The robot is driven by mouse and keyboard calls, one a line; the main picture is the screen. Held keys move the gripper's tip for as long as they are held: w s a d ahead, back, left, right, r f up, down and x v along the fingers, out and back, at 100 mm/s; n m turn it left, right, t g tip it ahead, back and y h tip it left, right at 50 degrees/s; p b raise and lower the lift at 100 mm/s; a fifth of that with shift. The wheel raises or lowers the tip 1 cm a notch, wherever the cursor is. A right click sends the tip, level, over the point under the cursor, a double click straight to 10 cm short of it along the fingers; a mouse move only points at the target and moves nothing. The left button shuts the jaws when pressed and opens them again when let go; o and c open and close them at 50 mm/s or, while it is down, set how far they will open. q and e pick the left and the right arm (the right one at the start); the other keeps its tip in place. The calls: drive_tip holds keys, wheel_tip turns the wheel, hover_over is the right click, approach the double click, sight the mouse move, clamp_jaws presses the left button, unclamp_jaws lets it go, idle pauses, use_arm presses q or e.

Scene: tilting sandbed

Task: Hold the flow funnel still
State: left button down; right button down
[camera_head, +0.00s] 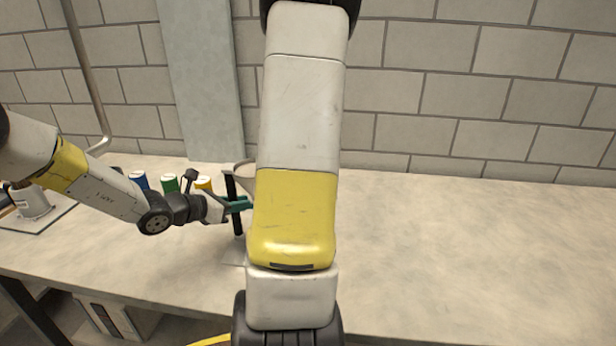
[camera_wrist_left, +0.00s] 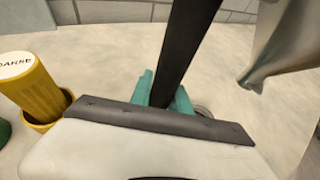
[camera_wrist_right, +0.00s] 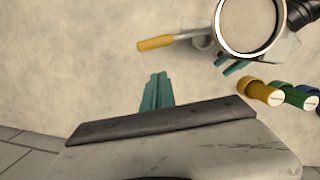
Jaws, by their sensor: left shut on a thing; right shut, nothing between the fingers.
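The flow funnel (camera_wrist_right: 219,30) shows in the right wrist view from above, as a round pale-rimmed bowl. In the head view it (camera_head: 243,168) is mostly hidden behind my right arm. The left wrist view shows its grey metal side and narrow spout (camera_wrist_left: 290,45). A dark upright post (camera_wrist_left: 188,40) stands beside it. My left gripper (camera_head: 240,204) is shut on this post, its teal fingers around it in the left wrist view. My right gripper (camera_wrist_right: 156,94) is shut and empty above the table, apart from the funnel; the head view does not show its fingers.
Blue (camera_head: 139,180), green (camera_head: 170,184) and yellow (camera_head: 204,184) cylinders stand behind my left gripper. A yellow-gripped lever (camera_wrist_right: 156,43) lies beside the funnel. A white container (camera_head: 32,203) stands at the far left. The table's right side (camera_head: 470,250) is clear.

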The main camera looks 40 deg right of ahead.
drive_tip(key=s+a+f, duration=0.2)
drive_tip(key=s+f, duration=0.1)
drive_tip(key=f, duration=0.3)
drive_tip(key=shift+s, duration=0.25)
drive_tip(key=shift+s+a, duration=0.1)
drive_tip(key=shift+s, duration=0.05)
drive_tip(key=shift+s+m, duration=0.2)
drive_tip(key=shift+m, duration=0.2)
